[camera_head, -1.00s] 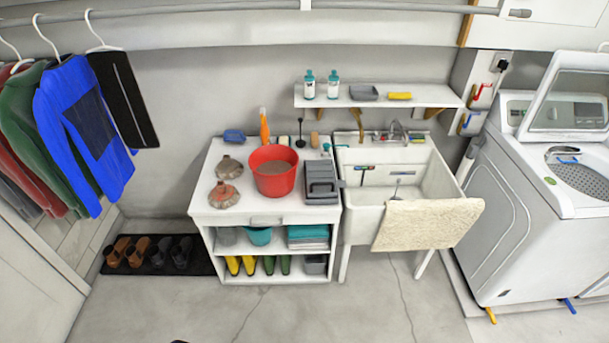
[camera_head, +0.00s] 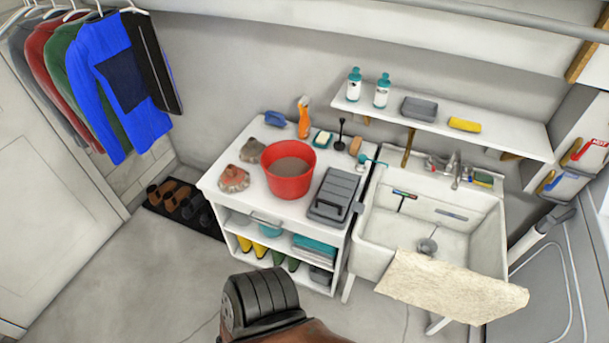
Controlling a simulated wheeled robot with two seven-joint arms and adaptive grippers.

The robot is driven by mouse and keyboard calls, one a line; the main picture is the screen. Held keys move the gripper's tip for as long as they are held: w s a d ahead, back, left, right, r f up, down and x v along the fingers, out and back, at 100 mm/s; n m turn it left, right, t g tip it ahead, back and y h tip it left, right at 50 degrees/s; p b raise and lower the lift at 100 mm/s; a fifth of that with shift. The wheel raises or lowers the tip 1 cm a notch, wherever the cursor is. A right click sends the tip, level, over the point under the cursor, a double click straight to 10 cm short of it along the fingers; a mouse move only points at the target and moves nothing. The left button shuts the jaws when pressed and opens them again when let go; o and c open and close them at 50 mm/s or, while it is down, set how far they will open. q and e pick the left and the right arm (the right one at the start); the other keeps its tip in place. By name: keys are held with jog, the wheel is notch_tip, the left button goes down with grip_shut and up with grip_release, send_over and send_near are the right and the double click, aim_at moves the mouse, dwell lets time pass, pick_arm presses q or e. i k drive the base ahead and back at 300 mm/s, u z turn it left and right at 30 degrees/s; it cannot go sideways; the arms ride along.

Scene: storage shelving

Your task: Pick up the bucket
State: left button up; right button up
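The red bucket (camera_head: 291,187) stands upright on top of the white cabinet (camera_head: 262,212), open side up, with a greyish-brown inside showing. Nothing touches it from above. A dark ribbed part with a brown section, which looks like a link of my own arm, shows at the bottom middle, in front of the cabinet and well apart from the bucket. I see no fingers of either gripper in this view.
An orange bottle (camera_head: 304,118) stands behind. The sink (camera_head: 374,250) and wall shelf (camera_head: 440,115) are to the right. Floor in front is mostly clear.

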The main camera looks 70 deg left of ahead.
aim_at(288, 166)
jog(key=u, duration=0.3)
jog(key=i, duration=0.75)
jog(key=u, duration=1.35)
jog(key=i, duration=0.7)
jog(key=u, duration=0.75)
